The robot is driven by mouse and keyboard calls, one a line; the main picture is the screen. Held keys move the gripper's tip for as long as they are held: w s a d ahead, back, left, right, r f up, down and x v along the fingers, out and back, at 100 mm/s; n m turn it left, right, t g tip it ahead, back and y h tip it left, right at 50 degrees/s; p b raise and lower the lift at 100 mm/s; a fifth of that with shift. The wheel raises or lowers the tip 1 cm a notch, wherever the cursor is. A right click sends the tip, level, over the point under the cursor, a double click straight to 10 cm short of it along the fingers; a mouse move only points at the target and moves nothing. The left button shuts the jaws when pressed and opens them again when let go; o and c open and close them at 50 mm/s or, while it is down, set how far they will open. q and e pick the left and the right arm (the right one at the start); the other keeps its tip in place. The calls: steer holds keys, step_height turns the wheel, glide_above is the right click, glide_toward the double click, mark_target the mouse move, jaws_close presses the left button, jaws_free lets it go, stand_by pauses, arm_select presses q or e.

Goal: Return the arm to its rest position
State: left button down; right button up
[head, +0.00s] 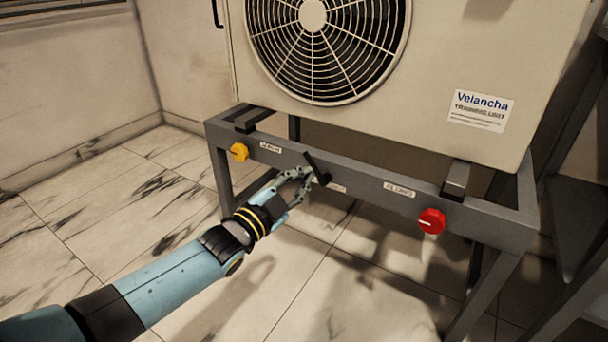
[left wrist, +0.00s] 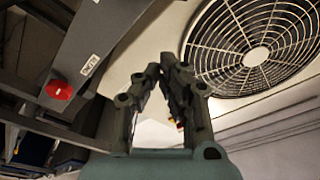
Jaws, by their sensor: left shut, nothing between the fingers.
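My left arm comes in from the left in the head view, and its gripper (head: 308,178) is at the grey stand's front rail, close by a black lever (head: 319,167). I cannot tell whether the fingers touch the lever. The gripper is shut and empty. In the left wrist view its fingers (left wrist: 162,72) point up at the beige fan unit (left wrist: 160,36). A yellow knob (head: 239,152) is at the left of the rail and a red knob (head: 431,221) at the right. The red knob also shows in the left wrist view (left wrist: 58,89). My right gripper is not in view.
The beige fan unit (head: 440,50) sits on the grey stand (head: 360,182), above my gripper. Small white labels mark the rail. Other dark metal framing (head: 583,205) stands at the right. The tiled floor (head: 110,200) is open at the left and in front.

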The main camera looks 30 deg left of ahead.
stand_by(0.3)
arm_select(q)
steer(key=s+f+n+g+y, duration=0.2)
steer(key=s+f+n+g, duration=0.3)
steer(key=s, duration=0.6)
steer(key=s+f+g+y, duration=0.1)
steer(key=s+f+g, duration=0.3)
steer(key=s+f, duration=0.5)
arm_select(e)
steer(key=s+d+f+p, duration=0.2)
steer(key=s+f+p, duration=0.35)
steer(key=p, duration=0.55)
arm_select(q)
steer(key=s+f+n+g+p, duration=0.2)
steer(key=s+g+p, duration=0.1)
steer(key=s, duration=0.9)
steer(key=s+a+f+n+g+p, duration=0.1)
steer(key=s+f+g+p, duration=0.1)
steer(key=s, duration=1)
steer(key=s+a+f+n+g+p, duration=0.1)
steer(key=s+f+n+g+p, duration=0.1)
steer(key=s, duration=1)
steer(key=shift+s+f+n+g+y+p, duration=0.25)
steer(key=shift+g+p, duration=0.55)
steer(key=shift+g, duration=0.4)
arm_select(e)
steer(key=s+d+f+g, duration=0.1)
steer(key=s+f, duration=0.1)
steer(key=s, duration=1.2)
